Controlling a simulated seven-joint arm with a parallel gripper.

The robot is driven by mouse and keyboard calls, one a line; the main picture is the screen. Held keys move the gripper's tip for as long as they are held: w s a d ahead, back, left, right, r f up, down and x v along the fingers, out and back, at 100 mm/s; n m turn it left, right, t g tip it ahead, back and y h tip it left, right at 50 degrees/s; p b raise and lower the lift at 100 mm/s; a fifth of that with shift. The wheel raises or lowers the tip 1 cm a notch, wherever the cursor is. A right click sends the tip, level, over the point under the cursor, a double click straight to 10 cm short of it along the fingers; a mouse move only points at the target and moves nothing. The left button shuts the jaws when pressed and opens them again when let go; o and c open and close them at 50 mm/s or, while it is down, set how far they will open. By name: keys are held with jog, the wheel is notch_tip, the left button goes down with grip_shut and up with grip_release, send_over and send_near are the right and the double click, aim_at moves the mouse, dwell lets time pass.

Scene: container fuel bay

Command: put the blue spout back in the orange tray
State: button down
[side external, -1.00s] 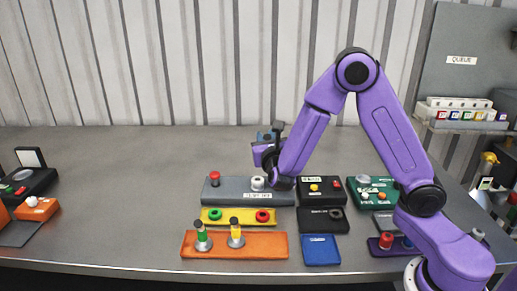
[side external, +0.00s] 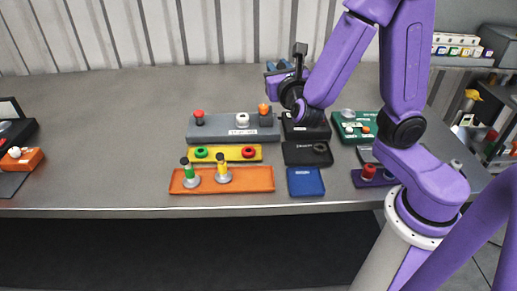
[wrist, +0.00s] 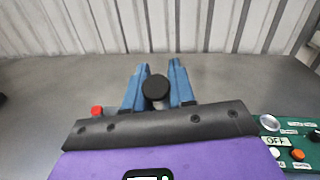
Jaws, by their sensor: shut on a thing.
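The orange tray (side external: 252,180) lies at the front of the bench in the side view. A green spout (side external: 187,172) and a yellow spout (side external: 222,171) stand upright at its left and middle; its right part is bare. My gripper (side external: 278,65) is raised behind and to the right of the tray.
A grey holder (side external: 220,134) and a yellow holder (side external: 226,154) lie behind the orange tray. A blue tray (side external: 305,181), black boxes (side external: 306,153), a green panel (side external: 355,126) and a purple tray (side external: 371,180) lie to the right. The left bench is mostly clear.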

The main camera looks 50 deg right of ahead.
jog(key=s+a+f, duration=0.2)
jog(key=s+a, duration=0.2)
jog(key=s, duration=0.4)
jog(key=s+a+f, duration=0.3)
jog(key=s+a, duration=0.1)
jog(key=s, duration=0.4)
jog(key=shift+w+a+f, duration=0.65)
jog(key=shift+w+f, duration=1.5)
jog(key=shift+w, duration=0.05)
jog(key=shift+w+a+f, duration=0.65)
jog(key=shift+w+f, duration=1.5)
jog(key=shift+w, duration=0.1)
jog(key=shift+w+a+f, duration=0.65)
jog(key=shift+w+f, duration=1.5)
jog(key=shift+w, duration=0.05)
jog(key=c, duration=0.9)
grip_release()
jog(key=shift+f, duration=0.15)
jog(key=shift+c, duration=0.2)
